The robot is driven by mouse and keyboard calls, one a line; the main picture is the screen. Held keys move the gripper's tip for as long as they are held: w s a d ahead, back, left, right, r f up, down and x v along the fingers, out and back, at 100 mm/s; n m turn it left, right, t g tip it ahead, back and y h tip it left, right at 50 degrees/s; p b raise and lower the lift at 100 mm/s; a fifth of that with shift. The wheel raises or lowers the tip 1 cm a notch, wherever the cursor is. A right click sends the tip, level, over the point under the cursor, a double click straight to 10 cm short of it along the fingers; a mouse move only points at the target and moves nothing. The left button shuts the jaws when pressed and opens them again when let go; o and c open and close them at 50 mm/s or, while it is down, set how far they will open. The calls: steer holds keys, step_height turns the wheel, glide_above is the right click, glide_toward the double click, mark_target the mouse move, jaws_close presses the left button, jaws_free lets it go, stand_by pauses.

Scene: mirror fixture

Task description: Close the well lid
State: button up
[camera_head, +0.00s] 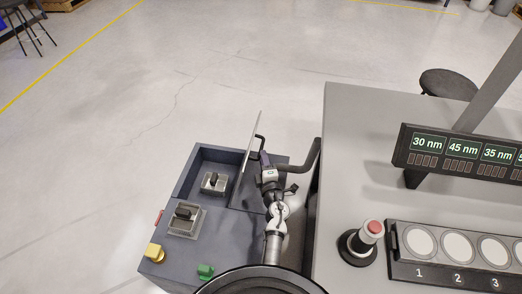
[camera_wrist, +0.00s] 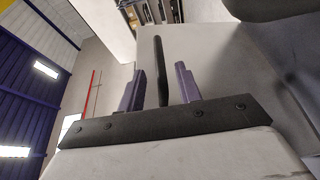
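The well (camera_head: 190,172) is a recess in a dark blue-grey box, with a small metal fixture (camera_head: 214,182) inside. Its lid (camera_head: 252,150) is a thin plate standing steeply up at the right side of the well, so the well is uncovered. A black handle (camera_head: 262,140) sticks out from the lid's right face. My gripper (camera_head: 266,162) is beside that face at the handle. In the wrist view, my gripper (camera_wrist: 159,72) has its two purple fingers apart, with the black handle (camera_wrist: 160,70) between them and visible gaps on both sides. Contact cannot be seen.
A second metal fixture (camera_head: 185,219), a yellow knob (camera_head: 153,252) and a green knob (camera_head: 205,271) are on the box's front part. A grey table (camera_head: 350,120) stands close on the right, with a red-topped button (camera_head: 372,228). Open floor lies behind and left.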

steer(key=shift+w+a+b, duration=0.1)
steer(key=shift+w+a, duration=0.1)
steer(key=shift+w, duration=0.65)
steer(key=shift+w+a+b, duration=0.15)
steer(key=shift+w, duration=0.75)
steer(key=shift+w+a+b, duration=0.1)
steer(key=shift+w+a, duration=0.1)
steer(key=shift+w, duration=0.65)
steer(key=shift+c, duration=0.4)
jaws_close()
